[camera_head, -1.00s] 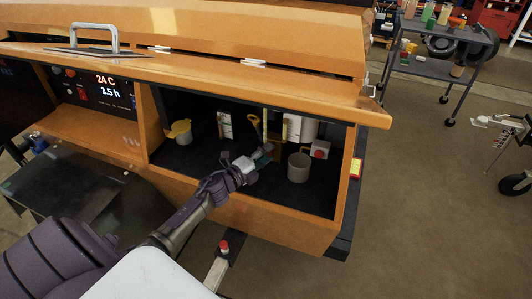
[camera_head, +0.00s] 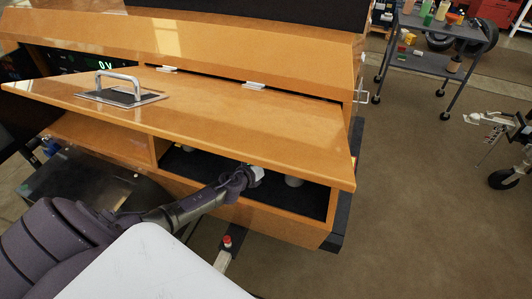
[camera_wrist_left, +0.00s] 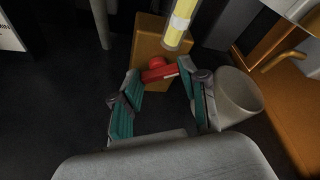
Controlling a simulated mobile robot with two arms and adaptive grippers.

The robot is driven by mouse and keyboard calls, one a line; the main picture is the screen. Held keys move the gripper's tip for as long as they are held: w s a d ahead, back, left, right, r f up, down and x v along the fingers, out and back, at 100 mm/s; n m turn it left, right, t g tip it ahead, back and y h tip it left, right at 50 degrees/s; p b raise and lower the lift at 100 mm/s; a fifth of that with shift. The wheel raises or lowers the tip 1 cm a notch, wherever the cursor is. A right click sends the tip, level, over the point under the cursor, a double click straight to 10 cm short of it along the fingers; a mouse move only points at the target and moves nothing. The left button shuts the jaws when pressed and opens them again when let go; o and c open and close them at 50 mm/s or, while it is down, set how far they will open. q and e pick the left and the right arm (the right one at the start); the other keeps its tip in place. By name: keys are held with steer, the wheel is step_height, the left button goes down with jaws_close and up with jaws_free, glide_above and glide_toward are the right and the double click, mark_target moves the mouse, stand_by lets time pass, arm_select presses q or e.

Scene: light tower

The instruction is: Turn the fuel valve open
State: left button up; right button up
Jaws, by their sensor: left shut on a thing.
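The fuel valve shows in the left wrist view as a red lever (camera_wrist_left: 160,73) with a round red hub on an orange block (camera_wrist_left: 150,42). My left gripper (camera_wrist_left: 162,76) reaches it with its two teal-padded fingers, one on each side of the lever, and is shut on it. In the head view my left gripper (camera_head: 254,176) is inside the compartment under the raised orange lid (camera_head: 230,115), which hides the valve. My right gripper is in neither current view.
A pale cup (camera_wrist_left: 237,97) stands close to the right finger. A yellow-and-white tube (camera_wrist_left: 180,22) rises just above the lever. The lid's edge hangs low over my arm. A grey tool cart (camera_head: 430,62) stands apart at the back right.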

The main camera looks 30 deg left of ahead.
arm_select(q)
steer(key=m+p, duration=0.1)
steer(key=m+y+p, duration=0.1)
steer(key=p, duration=0.1)
steer(key=shift+d+r+g+y, duration=0.1)
steer(key=shift+r+g+y, duration=0.2)
steer(key=shift+g, duration=0.1)
steer(key=shift+d+f+m+y+p, duration=0.1)
steer(key=shift+f+m+y+p, duration=0.15)
steer(key=shift+m+y+p, duration=0.65)
steer(key=shift+m+p, duration=0.3)
steer(key=shift+p, duration=0.15)
steer(key=o, duration=0.9)
steer(key=shift+c, duration=0.2)
steer(key=shift+s, duration=0.1)
steer(key=v, duration=1.1)
steer(key=shift+s+r, duration=0.3)
steer(key=shift+s, duration=0.05)
